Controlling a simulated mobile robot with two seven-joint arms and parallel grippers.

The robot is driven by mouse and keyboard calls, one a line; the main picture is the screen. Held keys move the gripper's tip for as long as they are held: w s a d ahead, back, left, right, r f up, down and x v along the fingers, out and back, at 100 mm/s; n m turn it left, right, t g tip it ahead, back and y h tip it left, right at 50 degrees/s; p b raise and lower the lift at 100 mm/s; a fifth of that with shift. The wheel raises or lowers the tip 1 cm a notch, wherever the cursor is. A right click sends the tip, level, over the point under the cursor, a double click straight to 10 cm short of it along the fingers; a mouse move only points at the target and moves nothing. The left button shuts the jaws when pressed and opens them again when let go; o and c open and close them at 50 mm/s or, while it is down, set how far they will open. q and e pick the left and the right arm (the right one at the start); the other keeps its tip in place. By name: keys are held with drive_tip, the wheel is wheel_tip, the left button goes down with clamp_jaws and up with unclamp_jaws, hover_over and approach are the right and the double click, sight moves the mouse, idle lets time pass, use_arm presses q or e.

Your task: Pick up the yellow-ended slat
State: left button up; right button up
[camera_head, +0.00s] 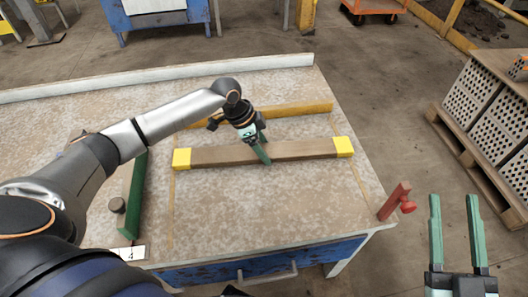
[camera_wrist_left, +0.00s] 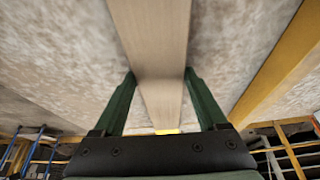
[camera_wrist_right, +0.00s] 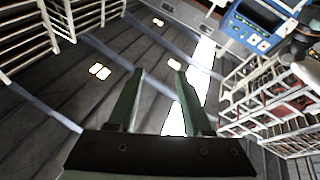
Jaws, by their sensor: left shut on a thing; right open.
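The yellow-ended slat (camera_head: 215,156) is a long brown wooden bar with a yellow block at each end. It lies across the middle of the worktable in the head view. My left gripper (camera_head: 264,154) is shut on the slat near its middle, coming from above. In the left wrist view the slat (camera_wrist_left: 155,35) runs between the two green fingers of my left gripper (camera_wrist_left: 160,80). My right gripper (camera_head: 456,203) is open and empty, to the right of the table's front corner. The right wrist view shows its fingers (camera_wrist_right: 157,75) apart with nothing between them.
A yellow bar (camera_head: 295,109) lies behind the slat. A green bar (camera_head: 135,195) with a knob stands at the left, and a red stop (camera_head: 392,202) at the table's right front corner. A pallet of hollow bricks (camera_head: 480,95) stands right of the table (camera_head: 250,215).

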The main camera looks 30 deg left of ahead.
use_arm(q)
clamp_jaws()
drive_tip(key=shift+r, duration=0.15)
